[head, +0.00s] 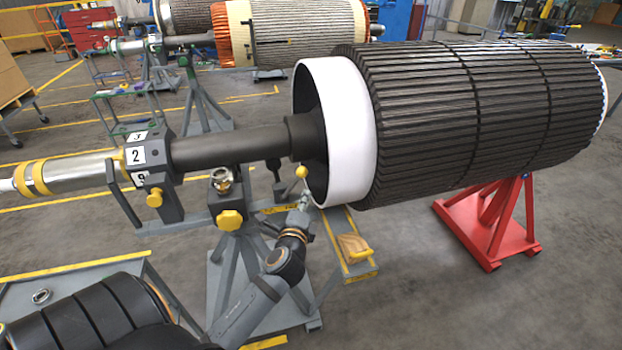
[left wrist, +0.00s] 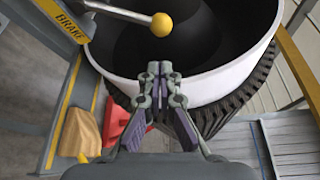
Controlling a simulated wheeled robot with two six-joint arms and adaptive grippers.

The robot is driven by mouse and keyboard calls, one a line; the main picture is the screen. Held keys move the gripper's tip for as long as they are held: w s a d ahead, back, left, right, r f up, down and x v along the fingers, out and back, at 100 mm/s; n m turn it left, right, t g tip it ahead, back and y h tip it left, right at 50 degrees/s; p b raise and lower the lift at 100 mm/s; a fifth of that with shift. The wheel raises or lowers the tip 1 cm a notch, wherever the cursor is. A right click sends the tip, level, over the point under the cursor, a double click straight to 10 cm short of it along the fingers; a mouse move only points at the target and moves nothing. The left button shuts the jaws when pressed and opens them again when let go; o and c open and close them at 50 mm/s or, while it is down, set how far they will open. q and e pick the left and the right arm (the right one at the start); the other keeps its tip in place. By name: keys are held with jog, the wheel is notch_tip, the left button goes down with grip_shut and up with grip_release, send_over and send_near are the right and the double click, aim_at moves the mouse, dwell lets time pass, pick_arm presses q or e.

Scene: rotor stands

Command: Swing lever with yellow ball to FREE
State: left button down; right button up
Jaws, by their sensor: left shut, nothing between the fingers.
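The lever's yellow ball (head: 301,172) shows in the head view just left of the white rim of the big rotor. In the left wrist view the yellow ball (left wrist: 161,25) sits at the end of a grey lever rod (left wrist: 118,12) that comes in from the left, near a yellow-edged plate (left wrist: 68,22) lettered BRAKE. No FREE mark is readable. My left gripper (head: 304,203) is just below the ball in the head view. In the left wrist view its fingertips (left wrist: 160,68) are together and empty, apart from the ball. My right gripper is not in view.
The ribbed rotor (head: 480,115) with its white ring (head: 345,130) is close to my left gripper. A grey stand (head: 240,255) carries the shaft, and a wooden block (head: 354,246) lies on its side shelf. A red stand (head: 490,220) is at the right.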

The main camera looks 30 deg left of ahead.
aim_at(293, 184)
pick_arm(q)
jog(key=shift+w, duration=0.1)
jog(key=p+x, duration=0.1)
jog(key=x, duration=0.9)
jog(key=shift+p, duration=0.35)
